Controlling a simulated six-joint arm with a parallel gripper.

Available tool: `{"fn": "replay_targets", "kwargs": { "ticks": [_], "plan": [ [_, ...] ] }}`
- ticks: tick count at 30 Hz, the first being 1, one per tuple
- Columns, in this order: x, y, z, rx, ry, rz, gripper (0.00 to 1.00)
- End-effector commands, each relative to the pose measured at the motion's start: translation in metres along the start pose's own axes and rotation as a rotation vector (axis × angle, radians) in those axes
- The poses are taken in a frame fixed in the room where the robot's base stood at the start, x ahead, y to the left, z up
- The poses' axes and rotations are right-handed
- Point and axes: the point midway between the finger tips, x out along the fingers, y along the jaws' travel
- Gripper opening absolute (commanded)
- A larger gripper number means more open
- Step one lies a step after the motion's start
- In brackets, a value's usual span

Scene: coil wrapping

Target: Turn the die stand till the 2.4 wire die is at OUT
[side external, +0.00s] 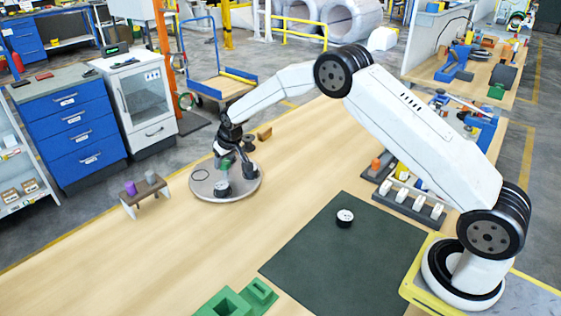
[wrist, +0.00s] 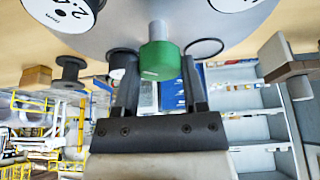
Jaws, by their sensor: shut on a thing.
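The die stand is a round grey disc (side external: 238,193) on the wooden bench; its surface also fills the top of the wrist view (wrist: 190,22). My gripper (wrist: 160,60) is shut on a green knob (wrist: 158,65) on a grey post above the disc. The knob also shows in the side view (side external: 225,164). A white-faced die (side external: 222,187) sits on the disc's near side. In the wrist view a white-faced die (wrist: 62,14) is cut by the top edge; its label seems to start with 2, the rest unreadable. I cannot make out an OUT mark.
A black ring (side external: 200,175) lies at the disc's left. A dark spool (side external: 249,143) and wooden block (side external: 264,133) stand behind it. A small wooden rack (side external: 144,190) with a purple piece is left. Another die (side external: 345,217) sits on the dark mat (side external: 330,260). Green blocks (side external: 238,300) stand in front.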

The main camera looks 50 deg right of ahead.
Motion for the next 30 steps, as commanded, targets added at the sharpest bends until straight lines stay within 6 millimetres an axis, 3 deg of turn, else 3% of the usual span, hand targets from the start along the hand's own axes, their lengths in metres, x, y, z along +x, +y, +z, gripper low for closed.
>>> {"fn": "replay_targets", "kwargs": {
  "ticks": [30],
  "plan": [
    [0.0,0.0021,-0.0003,-0.469,-0.002,-0.196,0.0]
  ]
}}
